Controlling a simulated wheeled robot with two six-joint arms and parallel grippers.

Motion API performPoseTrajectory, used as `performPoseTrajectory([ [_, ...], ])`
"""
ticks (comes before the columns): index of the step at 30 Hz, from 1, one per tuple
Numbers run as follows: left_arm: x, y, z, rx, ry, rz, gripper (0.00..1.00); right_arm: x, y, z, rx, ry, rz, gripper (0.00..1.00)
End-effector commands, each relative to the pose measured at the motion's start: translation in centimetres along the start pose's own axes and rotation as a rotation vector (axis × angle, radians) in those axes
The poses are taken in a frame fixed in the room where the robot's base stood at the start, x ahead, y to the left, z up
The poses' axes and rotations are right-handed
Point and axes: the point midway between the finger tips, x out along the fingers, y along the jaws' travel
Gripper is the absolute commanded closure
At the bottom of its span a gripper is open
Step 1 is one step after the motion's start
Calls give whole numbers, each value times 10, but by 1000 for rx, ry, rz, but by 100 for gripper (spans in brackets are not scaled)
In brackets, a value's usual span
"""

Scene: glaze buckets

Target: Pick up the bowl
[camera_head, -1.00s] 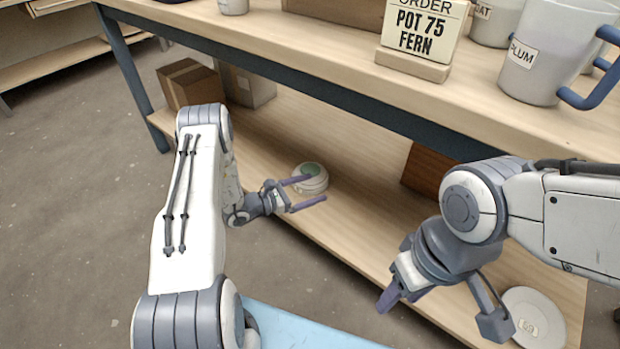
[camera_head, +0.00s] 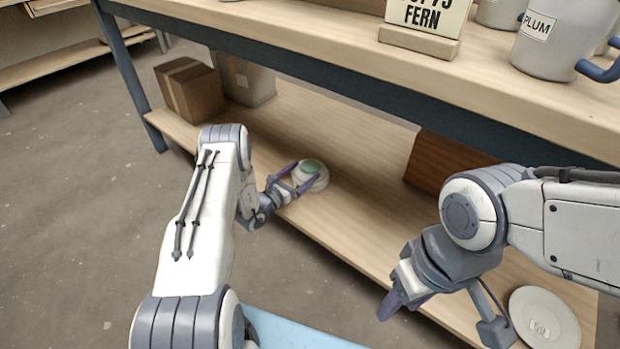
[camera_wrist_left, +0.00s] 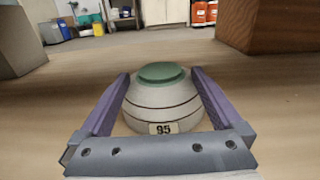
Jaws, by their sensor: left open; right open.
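The bowl (camera_head: 312,174) is a pale, rounded piece with a green top, sitting on the lower wooden shelf. In the left wrist view the bowl (camera_wrist_left: 160,97) has dark rings and a label reading 95. My left gripper (camera_head: 298,178) is open, with one purple finger on each side of the bowl; the left wrist view shows the fingers (camera_wrist_left: 160,100) flanking it. I cannot tell whether they touch it. My right gripper (camera_head: 440,312) is open and empty, near the shelf's front edge at the lower right.
A white lid-like disc (camera_head: 544,318) lies on the lower shelf (camera_head: 340,228) at the right. A brown box (camera_head: 440,162) stands behind, and cardboard boxes (camera_head: 190,90) stand at the left end. The upper tabletop (camera_head: 300,38) overhangs, holding a sign (camera_head: 425,14) and a PLUM bucket (camera_head: 560,40).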

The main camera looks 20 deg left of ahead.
Motion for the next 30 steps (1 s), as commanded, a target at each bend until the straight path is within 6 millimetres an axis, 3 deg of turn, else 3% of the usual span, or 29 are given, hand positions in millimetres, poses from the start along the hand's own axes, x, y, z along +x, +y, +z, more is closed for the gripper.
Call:
performPoseTrajectory([
  [1,9,-1,-5,4,-2,-3,0,12,1,1,0,0,0,50],
  [4,22,0,-3,3,-1,-1,0,17,1,1,0,0,0,50],
  [11,25,0,0,0,1,0,0,15,1,1,0,0,0,50],
  [14,25,0,0,0,1,0,31,15,1,1,0,0,0,50],
  [19,24,0,-1,-1,3,0,96,15,1,1,0,0,0,50],
  [20,25,0,0,0,0,0,100,15,1,1,0,0,0,50],
  [30,24,0,5,-1,4,0,100,10,1,1,0,0,0,50],
])
